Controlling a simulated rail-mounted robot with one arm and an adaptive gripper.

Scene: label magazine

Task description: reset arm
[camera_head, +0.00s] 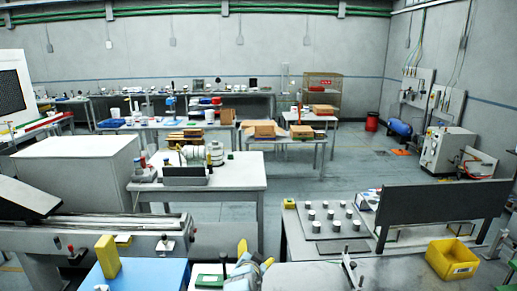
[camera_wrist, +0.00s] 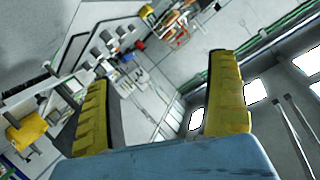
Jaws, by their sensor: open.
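My gripper (camera_head: 254,256) shows at the bottom centre of the head view, with yellow fingers on a blue-grey body. In the wrist view my gripper (camera_wrist: 160,70) has its two yellow ribbed fingers spread wide apart, with nothing between them. The wrist view is tilted and looks past the fingers across the room to walls and bright ceiling lights. In the head view the fingers are near the front edge, left of the right-hand worktable (camera_head: 330,256). The rest of the arm is mostly out of view.
The right-hand worktable carries a tray of several white-topped cylinders (camera_head: 335,225), a dark upright panel (camera_head: 440,210) and a yellow bin (camera_head: 452,259). A yellow block (camera_head: 107,256) stands on a blue surface (camera_head: 140,274) at left. Open floor (camera_head: 385,185) lies behind.

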